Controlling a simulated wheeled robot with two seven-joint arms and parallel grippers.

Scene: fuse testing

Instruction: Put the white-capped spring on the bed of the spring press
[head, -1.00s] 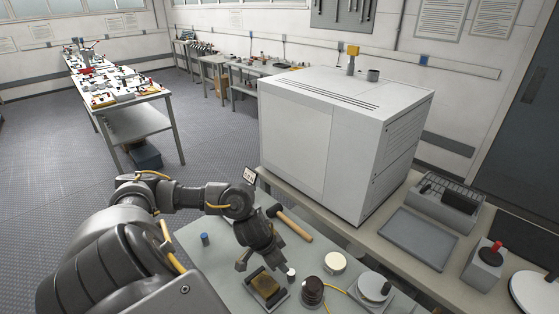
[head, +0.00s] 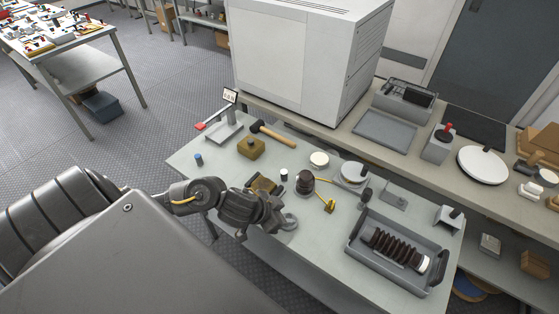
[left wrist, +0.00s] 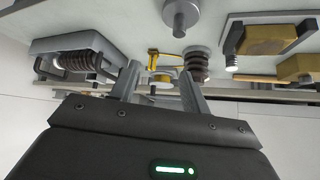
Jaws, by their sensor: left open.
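A dark coiled spring (head: 390,246) with a white end cap lies on its side in a grey tray (head: 358,266) at the right of the near table. In the left wrist view the spring (left wrist: 76,61) and tray (left wrist: 60,43) show at the upper left. My left gripper (head: 265,222) is open and empty, left of the tray near the table's front edge. Its fingers (left wrist: 158,84) are spread apart in the left wrist view. A grey stand (head: 224,128) with a small sign and red handle, perhaps the spring press, is at the table's back left. My right gripper is out of view.
Between gripper and tray stand a dark coil (head: 305,182) with a yellow cord and a yellow piece (head: 329,204). A brass block (head: 251,147), hammer (head: 272,134) and round white-topped piece (head: 319,160) are farther back. A large white cabinet (head: 295,60) stands behind.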

